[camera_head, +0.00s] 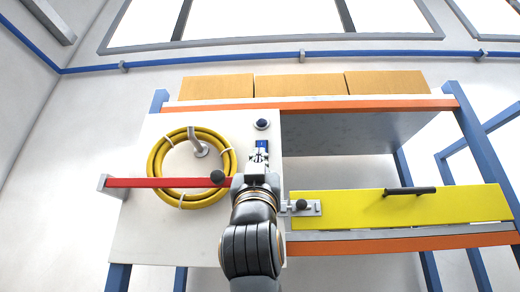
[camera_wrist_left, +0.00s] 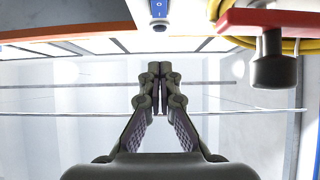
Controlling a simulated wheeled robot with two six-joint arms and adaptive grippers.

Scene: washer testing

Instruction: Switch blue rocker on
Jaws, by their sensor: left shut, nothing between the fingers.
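The blue rocker (camera_head: 262,144) sits on the white panel (camera_head: 190,240), just below a round dark-blue button (camera_head: 262,124). In the left wrist view, which looks turned over, the rocker (camera_wrist_left: 158,8) is at the top centre with white marks on it. Its pressed side is too small to tell. My left gripper (camera_head: 259,157) is in front of the panel, its tips just below the rocker in the head view and partly over its lower edge. In the wrist view its fingers (camera_wrist_left: 160,72) are shut and empty, and appear apart from the rocker. My right gripper is not in view.
A red bar (camera_head: 150,183) with a black knob (camera_head: 217,177) crosses the yellow hose (camera_head: 158,155) left of my gripper. A yellow flap (camera_head: 360,212) with a black handle and a latch (camera_head: 302,207) is at right. Boxes (camera_head: 300,85) stand on top.

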